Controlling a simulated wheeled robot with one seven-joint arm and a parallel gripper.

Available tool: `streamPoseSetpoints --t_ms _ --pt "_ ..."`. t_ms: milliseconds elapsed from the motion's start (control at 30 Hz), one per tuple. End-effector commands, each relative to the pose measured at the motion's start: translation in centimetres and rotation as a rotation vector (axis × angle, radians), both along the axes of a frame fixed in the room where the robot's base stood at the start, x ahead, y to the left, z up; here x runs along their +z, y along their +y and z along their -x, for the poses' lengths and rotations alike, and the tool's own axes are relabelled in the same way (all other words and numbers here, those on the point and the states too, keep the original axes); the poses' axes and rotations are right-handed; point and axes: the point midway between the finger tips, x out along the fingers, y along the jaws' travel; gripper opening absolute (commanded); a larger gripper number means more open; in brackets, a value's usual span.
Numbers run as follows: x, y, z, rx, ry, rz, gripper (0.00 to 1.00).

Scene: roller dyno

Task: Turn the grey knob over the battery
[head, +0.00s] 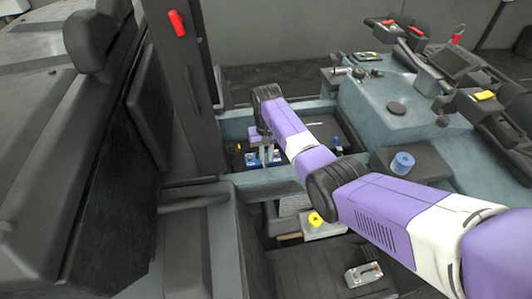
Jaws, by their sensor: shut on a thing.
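My gripper (266,156) points down in the recess between the seat and the blue-grey console. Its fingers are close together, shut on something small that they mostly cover. This looks like the grey knob, but the knob is too small and hidden to make out clearly. Just around and below the fingertips is a blue block with light parts, which looks like the battery (251,160). My purple and white arm reaches in from the lower right and hides part of the recess.
A black seat (100,150) and a dark post (182,85) stand to the left. A blue-grey rail (225,183) runs in front of the recess. A yellow knob (315,219) lies below my arm. A blue roll (402,162) and the console (390,110) are on the right.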

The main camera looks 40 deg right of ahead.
Motion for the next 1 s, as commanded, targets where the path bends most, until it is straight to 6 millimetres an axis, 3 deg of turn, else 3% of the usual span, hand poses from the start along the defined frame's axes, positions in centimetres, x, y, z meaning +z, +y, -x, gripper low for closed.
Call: streamPoseSetpoints --t_ms 333,367,467,800,1000 --pt "-0.2 0.2 0.3 0.005 0.011 -0.006 0.0" --pt "-0.2 0.2 0.3 0.005 0.01 -0.005 0.18" --pt "-0.1 0.2 0.2 0.004 0.008 -0.004 0.35" --pt "0.1 0.0 0.1 0.003 0.003 -0.002 0.35" --pt "2.4 0.0 0.0 0.003 0.0 0.0 0.35"
